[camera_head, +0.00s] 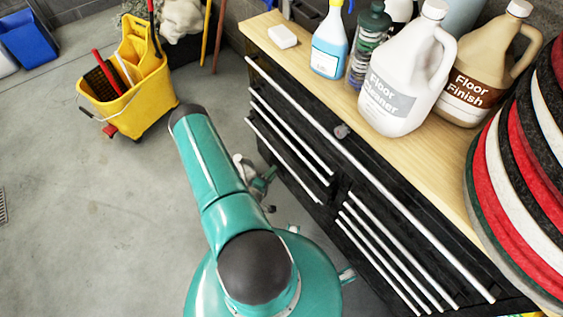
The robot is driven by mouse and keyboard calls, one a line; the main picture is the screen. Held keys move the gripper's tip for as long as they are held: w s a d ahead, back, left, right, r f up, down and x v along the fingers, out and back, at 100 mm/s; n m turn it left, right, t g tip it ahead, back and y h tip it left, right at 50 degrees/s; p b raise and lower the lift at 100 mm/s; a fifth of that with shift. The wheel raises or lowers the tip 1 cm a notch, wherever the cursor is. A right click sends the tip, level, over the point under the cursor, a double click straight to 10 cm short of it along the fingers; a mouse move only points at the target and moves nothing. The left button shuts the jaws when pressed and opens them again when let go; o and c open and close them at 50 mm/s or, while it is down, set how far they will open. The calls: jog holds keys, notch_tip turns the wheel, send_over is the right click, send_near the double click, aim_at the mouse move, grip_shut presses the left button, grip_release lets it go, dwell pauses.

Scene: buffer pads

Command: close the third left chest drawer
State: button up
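The black tool chest (345,185) has a wooden top and silver drawer handles, with a left and a right bank of drawers under one long top handle. The third left drawer (284,163) shows as the lowest handle of the left bank. Its handle lies a little further out than the ones above, so it seems slightly open; how far is hard to tell. My gripper (267,187) is beside the chest front, near the middle of that drawer's handle. My teal arm partly hides it. Whether it touches the drawer, and its finger opening, cannot be seen clearly.
On the chest top stand a floor cleaner jug (398,85), a floor finish jug (487,75), a blue spray bottle (329,45) and a white block (282,36). Stacked pads (515,170) are at right. A yellow mop bucket (135,95) stands at upper left.

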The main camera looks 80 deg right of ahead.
jog(key=x, duration=0.7)
jog(key=shift+d, duration=0.35)
jog(key=shift+s, duration=0.1)
grip_shut()
